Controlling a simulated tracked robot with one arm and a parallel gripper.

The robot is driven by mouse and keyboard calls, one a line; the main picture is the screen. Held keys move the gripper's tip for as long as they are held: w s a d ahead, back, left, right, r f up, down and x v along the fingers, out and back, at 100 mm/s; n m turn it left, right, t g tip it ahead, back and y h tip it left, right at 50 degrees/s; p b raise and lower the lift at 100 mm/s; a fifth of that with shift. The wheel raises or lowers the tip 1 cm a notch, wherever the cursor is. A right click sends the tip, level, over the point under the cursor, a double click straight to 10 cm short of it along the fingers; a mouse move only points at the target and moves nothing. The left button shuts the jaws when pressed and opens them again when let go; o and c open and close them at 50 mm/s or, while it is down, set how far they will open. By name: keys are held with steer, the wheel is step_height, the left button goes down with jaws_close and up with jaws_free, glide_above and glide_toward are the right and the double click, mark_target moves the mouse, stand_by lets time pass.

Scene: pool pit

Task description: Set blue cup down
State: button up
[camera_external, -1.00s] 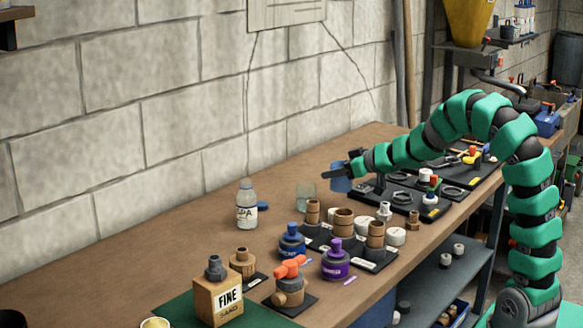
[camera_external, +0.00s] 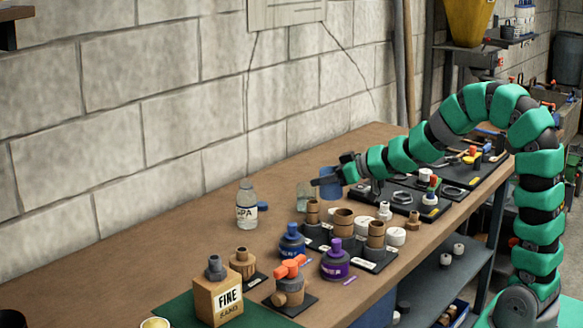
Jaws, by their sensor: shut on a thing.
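The blue cup (camera_external: 331,187) is at the far part of the wooden workbench, just right of a clear glass (camera_external: 304,196). My gripper (camera_external: 326,181) is shut on the blue cup, reaching in from the right and covering part of its upper side. The cup looks upright and near the bench top; I cannot tell whether its base touches the wood. The lower part of the cup is partly behind the fittings in front.
Brown fittings (camera_external: 343,221) and white caps stand on black trays in front of the cup. A labelled bottle (camera_external: 246,204) stands to the left. Black tool trays (camera_external: 404,195) lie to the right. Bare bench (camera_external: 150,240) extends left along the wall.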

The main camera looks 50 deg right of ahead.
steer(key=shift+w+d+f+h, duration=0.15)
steer(key=shift+d+f+h, duration=0.15)
steer(key=shift+d, duration=0.25)
steer(key=w+d+f+m+g+h+b, duration=0.15)
steer(key=d+m+h+b, duration=0.45)
steer(key=d+m+h, duration=0.75)
steer(key=shift+s+a+f+m+g+h+b, duration=0.15)
steer(key=shift+s+f+m+g+h+b, duration=0.35)
steer(key=shift+f+g, duration=0.4)
steer(key=shift+s+a+f+m+g+h+b, duration=0.1)
steer(key=shift+s+f+m+g+h+b, duration=0.25)
steer(key=shift+s+f+m+g+b, duration=0.55)
steer(key=shift+s+a+f+m+g+h+b, duration=0.15)
steer(key=shift+s+f+m+g+h+b, duration=0.4)
steer(key=shift+g, duration=0.6)
steer(key=shift+w+f, duration=0.1)
steer(key=shift+w, duration=0.1)
steer(key=shift+f+y+b, duration=0.25)
steer(key=shift+f+b, duration=0.15)
steer(key=shift+f, duration=0.1)
